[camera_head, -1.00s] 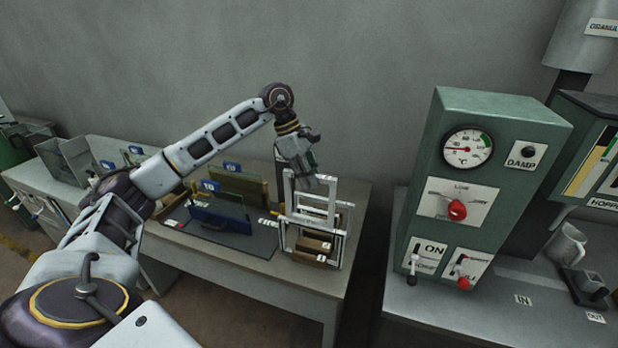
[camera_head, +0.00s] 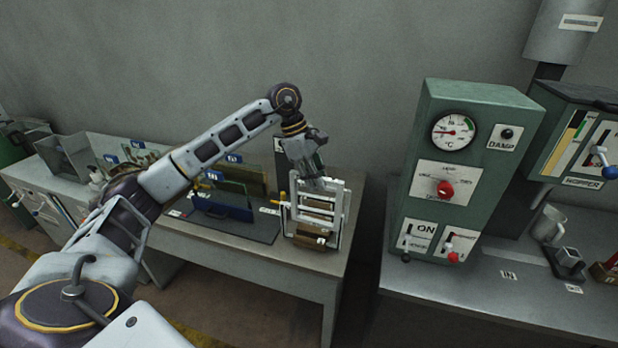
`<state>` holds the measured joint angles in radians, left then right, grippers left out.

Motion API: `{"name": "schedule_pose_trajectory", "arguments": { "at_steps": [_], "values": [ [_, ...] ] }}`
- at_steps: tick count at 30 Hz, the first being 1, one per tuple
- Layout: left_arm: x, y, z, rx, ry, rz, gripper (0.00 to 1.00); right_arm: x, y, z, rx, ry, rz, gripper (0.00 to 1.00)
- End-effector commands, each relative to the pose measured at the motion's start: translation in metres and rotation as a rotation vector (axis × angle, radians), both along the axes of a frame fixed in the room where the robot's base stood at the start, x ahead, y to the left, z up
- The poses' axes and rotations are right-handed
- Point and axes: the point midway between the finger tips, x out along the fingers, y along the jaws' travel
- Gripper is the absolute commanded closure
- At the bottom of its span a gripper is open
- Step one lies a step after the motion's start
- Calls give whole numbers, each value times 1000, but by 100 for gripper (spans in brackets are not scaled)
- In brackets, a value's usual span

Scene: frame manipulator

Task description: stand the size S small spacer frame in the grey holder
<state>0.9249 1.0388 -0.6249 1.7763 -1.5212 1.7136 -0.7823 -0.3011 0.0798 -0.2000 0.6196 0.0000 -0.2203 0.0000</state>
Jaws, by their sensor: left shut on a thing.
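My left gripper (camera_head: 317,183) is shut on the top bar of a pale spacer frame (camera_head: 332,199) at the right end of the left bench. The frame is upright and overlaps a light grey metal stand (camera_head: 338,236), which looks like the grey holder. Brown bars show within and behind it. I cannot tell whether the frame's lower edge rests in the stand, and the size mark is not readable. My right gripper is not in view.
A dark mat (camera_head: 258,229) with blue and green upright pieces (camera_head: 233,212) lies left of the stand. A green control box (camera_head: 462,180) with a gauge stands on a separate bench to the right, across a gap. A wall is behind.

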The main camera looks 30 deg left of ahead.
Motion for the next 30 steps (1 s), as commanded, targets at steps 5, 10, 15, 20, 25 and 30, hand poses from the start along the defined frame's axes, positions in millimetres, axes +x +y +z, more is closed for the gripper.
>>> {"name": "schedule_pose_trajectory", "arguments": {
  "at_steps": [5,10,15,20,25,30],
  "values": [
    [1,-16,-1,-1,-2,-24,100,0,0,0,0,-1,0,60],
    [2,-32,-1,-2,-1,-51,100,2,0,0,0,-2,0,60],
    [2,-55,-1,-3,-1,-87,100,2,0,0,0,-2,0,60],
    [1,-88,0,-4,-1,-137,100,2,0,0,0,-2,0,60],
    [-2,-127,3,-4,-2,-200,100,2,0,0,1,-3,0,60],
    [-8,-163,5,-2,-2,-266,100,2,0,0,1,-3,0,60]
  ]
}}
